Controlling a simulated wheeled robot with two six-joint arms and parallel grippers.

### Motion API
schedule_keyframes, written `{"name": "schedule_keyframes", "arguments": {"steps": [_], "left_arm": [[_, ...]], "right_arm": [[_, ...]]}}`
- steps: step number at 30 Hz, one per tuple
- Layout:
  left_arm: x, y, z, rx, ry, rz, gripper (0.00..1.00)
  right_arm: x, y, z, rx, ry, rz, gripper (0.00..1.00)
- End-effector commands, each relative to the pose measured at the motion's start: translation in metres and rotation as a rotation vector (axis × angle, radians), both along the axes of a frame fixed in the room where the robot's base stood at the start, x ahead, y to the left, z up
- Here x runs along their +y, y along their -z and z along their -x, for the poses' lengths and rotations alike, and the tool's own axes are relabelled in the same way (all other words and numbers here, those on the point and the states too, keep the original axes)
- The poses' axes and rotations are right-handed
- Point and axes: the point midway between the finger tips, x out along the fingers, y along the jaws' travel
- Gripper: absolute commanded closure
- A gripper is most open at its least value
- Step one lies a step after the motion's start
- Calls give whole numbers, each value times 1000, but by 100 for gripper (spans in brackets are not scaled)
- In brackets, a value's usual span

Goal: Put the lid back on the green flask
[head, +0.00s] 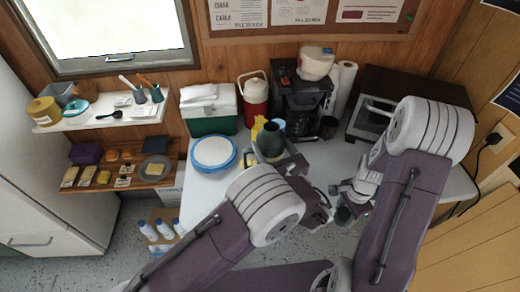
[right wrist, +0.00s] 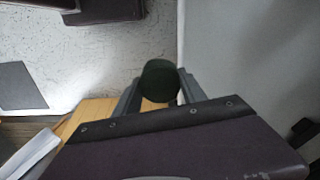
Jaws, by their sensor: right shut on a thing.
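The green flask (head: 270,142) stands on the white table, dark green, with its lower part hidden by my left gripper and wrist. My left gripper (head: 277,160) is right at the flask's near side; whether its fingers are shut around it cannot be told. My right gripper (head: 346,208) is shut on the dark green lid (head: 343,216) near the table's front edge, to the right of the flask and apart from it. In the right wrist view the lid (right wrist: 158,80) sits between the two grey fingertips.
A blue-rimmed white round container (head: 213,153) stands left of the flask. Behind are a green cooler (head: 209,110), a red jug (head: 255,98) and a coffee maker (head: 302,100). A toaster oven (head: 372,118) is at the back right. Some table between the arms is bare.

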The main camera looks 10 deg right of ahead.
Motion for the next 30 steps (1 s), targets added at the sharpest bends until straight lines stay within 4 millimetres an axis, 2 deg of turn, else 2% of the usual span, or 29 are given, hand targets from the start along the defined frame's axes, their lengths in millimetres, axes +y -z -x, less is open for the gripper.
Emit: {"name": "schedule_keyframes", "arguments": {"steps": [6, 12, 30], "left_arm": [[-18, -12, 1, -4, 1, 4, 100], [-27, -17, 2, -3, 0, 2, 100], [-33, -21, 2, -3, 0, 1, 100]], "right_arm": [[0, 1, 0, 0, 0, 0, 97], [0, 2, 0, 0, 0, 0, 97], [0, 2, 0, 0, 0, 0, 97]]}}
